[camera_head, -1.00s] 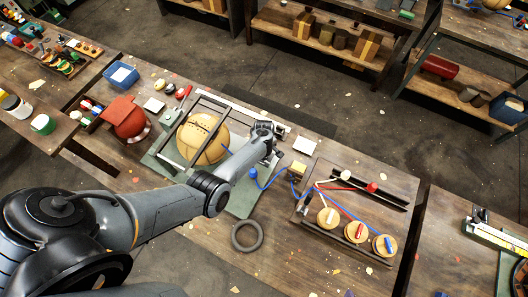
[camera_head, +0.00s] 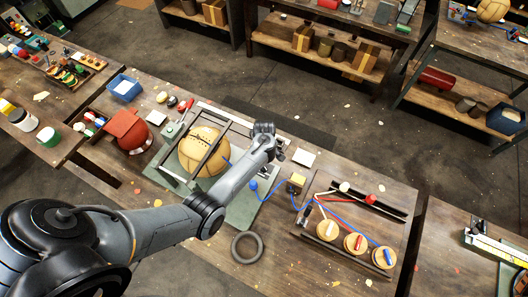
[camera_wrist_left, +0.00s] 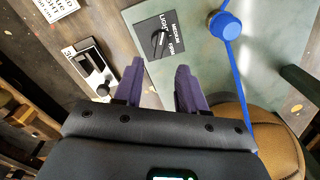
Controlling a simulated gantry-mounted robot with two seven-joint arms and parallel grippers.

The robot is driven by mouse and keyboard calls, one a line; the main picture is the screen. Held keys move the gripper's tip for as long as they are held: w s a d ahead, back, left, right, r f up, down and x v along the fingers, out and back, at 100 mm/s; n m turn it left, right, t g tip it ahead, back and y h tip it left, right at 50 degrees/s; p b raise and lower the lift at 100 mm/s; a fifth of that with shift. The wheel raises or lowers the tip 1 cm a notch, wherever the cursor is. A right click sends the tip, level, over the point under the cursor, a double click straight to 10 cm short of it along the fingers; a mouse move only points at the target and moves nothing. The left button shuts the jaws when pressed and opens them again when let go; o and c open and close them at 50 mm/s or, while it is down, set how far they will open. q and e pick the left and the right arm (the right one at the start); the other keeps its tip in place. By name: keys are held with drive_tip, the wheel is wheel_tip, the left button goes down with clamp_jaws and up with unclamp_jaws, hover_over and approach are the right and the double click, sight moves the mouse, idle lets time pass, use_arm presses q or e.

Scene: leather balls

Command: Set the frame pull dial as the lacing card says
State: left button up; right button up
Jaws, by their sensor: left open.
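The frame pull dial (camera_wrist_left: 160,42) is a dark round knob on a black plate on the green base (camera_wrist_left: 190,75), with light lettering that includes LIGHT and FIRM. I cannot tell surely which word its pointer marks. My left gripper (camera_wrist_left: 158,85) is open and empty, its purple fingers apart just below the dial in the wrist view. In the head view my left gripper (camera_head: 275,148) is over the far right of the framed tan ball (camera_head: 205,150), and my arm hides the dial. A white printed card (camera_wrist_left: 57,8) is cut off at the wrist view's top left. My right gripper is not in view.
A slider-like fitting (camera_wrist_left: 92,68) is left of the dial, and a blue knob (camera_wrist_left: 225,25) on a blue cord is to its right. A dark ring (camera_head: 247,247) lies in front.

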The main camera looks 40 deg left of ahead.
use_arm(q)
drive_tip(key=shift+r, duration=1.35)
drive_tip(key=shift+s, duration=0.1)
drive_tip(key=s+d+r+m+t, duration=0.1)
drive_tip(key=s+d+r+m, duration=0.4)
drive_tip(key=s+r+m, duration=0.3)
drive_tip(key=s+d+r+m+t, duration=0.2)
drive_tip(key=s+d+r+m, duration=0.4)
drive_tip(key=s, duration=1)
wheel_tip(320, 180, up, 2)
drive_tip(key=m, duration=0.3)
drive_tip(key=shift+r+t, duration=0.15)
drive_tip(key=shift+t, duration=0.15)
